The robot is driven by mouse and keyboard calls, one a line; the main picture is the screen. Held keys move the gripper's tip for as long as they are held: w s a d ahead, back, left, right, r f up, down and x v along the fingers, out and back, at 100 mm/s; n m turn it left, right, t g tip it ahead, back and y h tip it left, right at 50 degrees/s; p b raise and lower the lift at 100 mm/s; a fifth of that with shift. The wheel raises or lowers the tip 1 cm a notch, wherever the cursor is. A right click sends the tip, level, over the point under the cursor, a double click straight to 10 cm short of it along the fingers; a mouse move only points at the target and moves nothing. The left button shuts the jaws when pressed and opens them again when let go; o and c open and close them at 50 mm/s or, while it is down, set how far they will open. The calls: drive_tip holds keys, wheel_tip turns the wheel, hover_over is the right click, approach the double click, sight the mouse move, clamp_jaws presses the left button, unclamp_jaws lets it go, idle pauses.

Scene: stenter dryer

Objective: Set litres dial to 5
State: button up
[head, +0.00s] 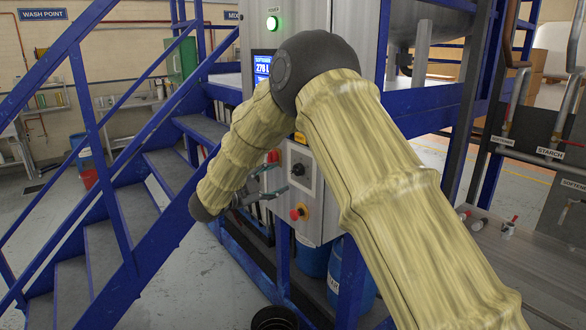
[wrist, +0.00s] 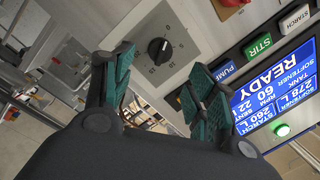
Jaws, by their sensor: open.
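The litres dial is a black round knob (wrist: 160,49) on a pale square plate with a printed number scale, seen upside down in the wrist view. A white mark shows on the knob, but I cannot tell exactly which number it faces. In the head view the dial (head: 298,171) sits on the front of the grey control cabinet. My gripper (wrist: 163,72) is open, with teal-padded fingers spread either side of the dial in the picture and nothing between them. In the head view my gripper (head: 276,182) is just left of the dial plate, partly dark and small; contact is not visible.
Blue stairs (head: 150,200) stand left. Blue drums (head: 350,275) stand beneath the cabinet.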

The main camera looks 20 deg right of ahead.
sight(294, 172)
drive_tip(key=p+x, duration=0.3)
drive_tip(key=x, duration=0.5)
drive_tip(key=shift+p, duration=0.35)
drive_tip(key=c, duration=1)
